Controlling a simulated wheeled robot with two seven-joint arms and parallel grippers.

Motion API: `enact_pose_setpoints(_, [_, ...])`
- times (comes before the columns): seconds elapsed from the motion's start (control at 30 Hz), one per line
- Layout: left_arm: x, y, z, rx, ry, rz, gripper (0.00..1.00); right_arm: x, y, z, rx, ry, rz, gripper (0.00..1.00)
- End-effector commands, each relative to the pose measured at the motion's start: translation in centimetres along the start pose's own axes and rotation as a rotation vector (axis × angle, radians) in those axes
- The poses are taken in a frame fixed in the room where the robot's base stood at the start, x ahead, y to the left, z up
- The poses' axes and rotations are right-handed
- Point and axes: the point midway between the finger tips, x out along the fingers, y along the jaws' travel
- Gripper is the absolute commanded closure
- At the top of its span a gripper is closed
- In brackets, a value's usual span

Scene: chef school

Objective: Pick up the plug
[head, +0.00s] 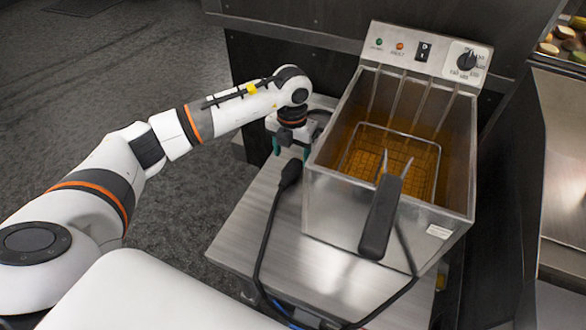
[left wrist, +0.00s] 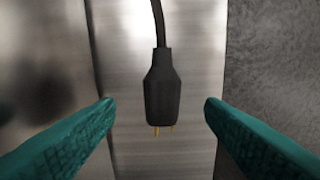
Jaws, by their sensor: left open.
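The black plug (head: 290,173) lies on the steel table at the left side of the fryer, with its cord running toward the front. In the left wrist view the plug (left wrist: 161,92) shows its two brass prongs pointing to the bottom of the picture. My left gripper (head: 291,151) is by the plug's far end, beside the fryer. Its teal fingers are open, one on each side of the plug in the left wrist view (left wrist: 160,106), with a gap on both sides. My right gripper is not in view.
A steel fryer (head: 333,190) with a wire basket and black handle (head: 380,218) stands close to the right of the plug. The steel table (head: 240,226) has clear room to the left. The black cord (head: 266,235) loops along the front.

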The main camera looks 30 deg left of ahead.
Motion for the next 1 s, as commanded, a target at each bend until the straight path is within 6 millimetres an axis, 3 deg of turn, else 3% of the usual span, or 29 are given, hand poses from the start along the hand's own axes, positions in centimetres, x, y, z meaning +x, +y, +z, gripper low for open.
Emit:
enact_pose_setpoints(0.13, [1.6,0.0,0.0,0.0,0.0,0.001,0.36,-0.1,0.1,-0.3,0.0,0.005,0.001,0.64])
enact_pose_setpoints(0.27, [2.5,0.0,0.0,-0.001,-0.001,0.001,0.36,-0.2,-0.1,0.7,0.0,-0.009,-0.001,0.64])
enact_pose_setpoints(0.4, [4.5,-0.2,0.1,-0.001,-0.003,0.001,0.36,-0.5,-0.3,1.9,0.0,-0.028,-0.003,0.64])
enact_pose_setpoints(0.6, [6.9,-0.2,0.1,0.0,-0.001,0.002,0.36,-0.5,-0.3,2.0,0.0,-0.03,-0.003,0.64])
enact_pose_setpoints(0.87, [7.2,-0.2,0.1,0.0,0.001,0.002,0.36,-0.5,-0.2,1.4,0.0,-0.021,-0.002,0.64])
enact_pose_setpoints(1.0, [7.1,-0.2,0.1,0.0,0.001,0.001,0.59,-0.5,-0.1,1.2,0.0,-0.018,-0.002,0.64])
